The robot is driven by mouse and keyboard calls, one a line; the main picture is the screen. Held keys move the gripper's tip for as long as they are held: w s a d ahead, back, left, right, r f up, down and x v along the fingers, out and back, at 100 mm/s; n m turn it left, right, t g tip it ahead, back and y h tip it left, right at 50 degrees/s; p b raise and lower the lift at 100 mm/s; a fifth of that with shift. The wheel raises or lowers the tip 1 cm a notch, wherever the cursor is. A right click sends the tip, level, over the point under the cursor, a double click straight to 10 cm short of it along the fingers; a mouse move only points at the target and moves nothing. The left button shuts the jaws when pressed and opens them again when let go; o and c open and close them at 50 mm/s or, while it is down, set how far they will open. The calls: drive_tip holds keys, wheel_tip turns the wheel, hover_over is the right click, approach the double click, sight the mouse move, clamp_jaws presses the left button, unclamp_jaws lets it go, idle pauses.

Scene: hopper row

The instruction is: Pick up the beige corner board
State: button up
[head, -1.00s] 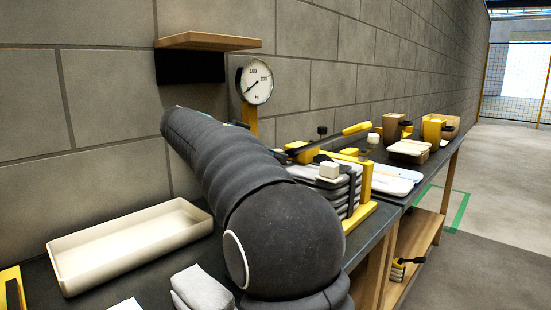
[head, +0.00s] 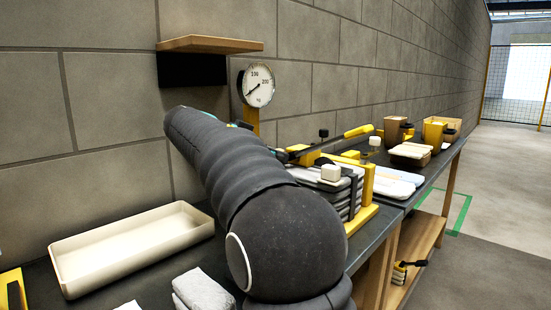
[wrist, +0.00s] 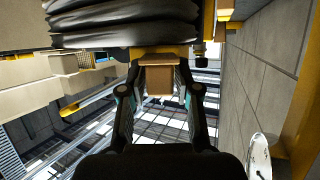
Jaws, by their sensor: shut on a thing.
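In the wrist view, my gripper (wrist: 159,66) is shut on a small beige-brown piece (wrist: 159,80). It sits between the two dark fingers, with its end face towards the camera. I take it to be the beige corner board; only a short part of it shows, and the rest is hidden. In the head view, my dark, sleeved arm reaches over the bench towards the wall and hides the fingers and the held piece.
A cream tray (head: 68,283) lies on the bench at left. A round dial gauge (head: 258,85) stands by the wall under a wooden shelf (head: 210,43). Strapped grey slabs (head: 345,197) stand right of my arm. Brown and yellow containers (head: 433,134) are farther along.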

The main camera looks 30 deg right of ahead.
wheel_tip(320, 180, up, 4)
drive_tip(key=shift+f, duration=0.15)
drive_tip(key=s+d+r, duration=0.2)
drive_tip(key=s, duration=0.1)
drive_tip(key=s+d+r, duration=0.2)
drive_tip(key=s, duration=0.1)
drive_tip(key=s+d+r+b, duration=0.1)
drive_tip(key=s+d+r, duration=0.1)
drive_tip(key=s+d, duration=0.1)
drive_tip(key=shift+s+d+r, duration=0.1)
drive_tip(key=shift+r, duration=0.15)
clamp_jaws()
